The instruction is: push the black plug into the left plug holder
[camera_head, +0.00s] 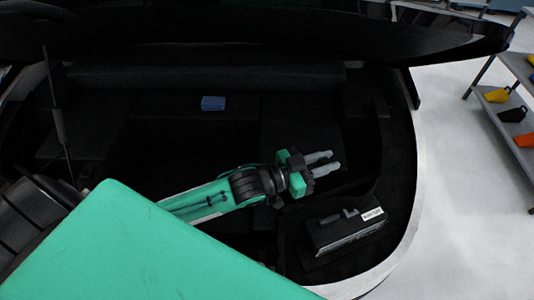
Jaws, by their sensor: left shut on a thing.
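My left gripper (333,160) reaches from the left into the dark car trunk. Its two grey fingers are closed with a narrow dark gap between them, on what I take to be the black plug. The plug's outline is lost against the black lining, so I cannot tell its tilt or whether it touches anything. I cannot make out the left plug holder in the dark trunk. My right gripper is not in view.
A black box with a white label (346,230) lies in the trunk below and right of my left gripper. A small blue block (212,103) sits toward the back. The pale trunk rim (421,190) curves around the right. A shelf with coloured bins (512,114) stands at far right.

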